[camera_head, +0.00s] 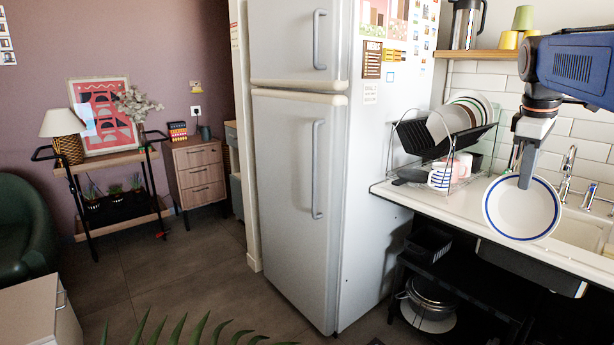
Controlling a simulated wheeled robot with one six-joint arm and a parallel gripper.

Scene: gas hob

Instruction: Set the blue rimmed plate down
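The blue rimmed plate (508,212) is white with a blue ring near its edge. It hangs almost upright, its face towards the camera, in front of the counter edge and sink at the right. My gripper (526,170) points down and is shut on the plate's upper rim. The fingers overlap the top of the plate. The plate hides part of the counter front and the sink's left side.
A black dish rack (420,140) with several plates and mugs stands on the white counter (412,190), left of the plate. The tap (567,165) and sink (585,232) are at the right. A tall fridge (290,190) borders the counter's left end. A shelf (475,54) hangs above.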

